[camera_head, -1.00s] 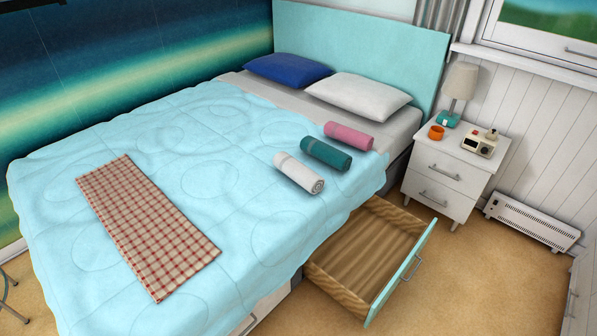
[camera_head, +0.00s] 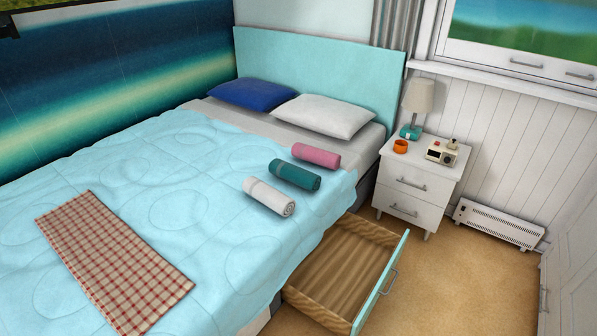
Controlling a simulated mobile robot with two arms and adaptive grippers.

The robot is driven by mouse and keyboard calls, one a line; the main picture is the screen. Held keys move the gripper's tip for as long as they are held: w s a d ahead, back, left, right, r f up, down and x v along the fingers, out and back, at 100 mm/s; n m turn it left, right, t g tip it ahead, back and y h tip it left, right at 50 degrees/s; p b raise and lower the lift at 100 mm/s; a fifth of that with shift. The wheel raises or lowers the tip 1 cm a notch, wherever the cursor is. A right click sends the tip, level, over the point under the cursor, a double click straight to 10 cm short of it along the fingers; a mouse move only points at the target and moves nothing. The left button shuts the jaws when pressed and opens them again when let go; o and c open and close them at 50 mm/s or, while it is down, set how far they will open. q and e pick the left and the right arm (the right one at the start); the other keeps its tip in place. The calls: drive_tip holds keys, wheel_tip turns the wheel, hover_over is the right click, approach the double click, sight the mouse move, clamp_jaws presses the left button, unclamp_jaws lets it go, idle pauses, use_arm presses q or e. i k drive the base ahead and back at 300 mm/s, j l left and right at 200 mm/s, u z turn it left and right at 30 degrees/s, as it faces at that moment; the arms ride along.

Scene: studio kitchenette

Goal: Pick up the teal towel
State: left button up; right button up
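The teal towel (camera_head: 295,174) is rolled up and lies on the light blue quilt near the bed's right edge. It lies between a rolled pink towel (camera_head: 316,155), farther back, and a rolled white towel (camera_head: 268,196), nearer to me. Neither of my grippers is in view.
The bed (camera_head: 140,180) fills the left and middle, with a checked cloth (camera_head: 112,262) on it. An open, empty drawer (camera_head: 345,275) juts from the bed's side below the towels. A white nightstand (camera_head: 421,182) stands beyond it. Bare floor (camera_head: 440,280) lies to the right.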

sight(311, 181)
drive_tip(key=i+l+u, duration=0.4)
drive_tip(key=l+u, duration=0.15)
drive_tip(key=i+l+u, duration=0.15)
drive_tip(key=l+u, duration=0.15)
drive_tip(key=l, duration=0.15)
drive_tip(key=i+l+u, duration=0.1)
drive_tip(key=l+u, duration=0.2)
drive_tip(key=l, duration=0.1)
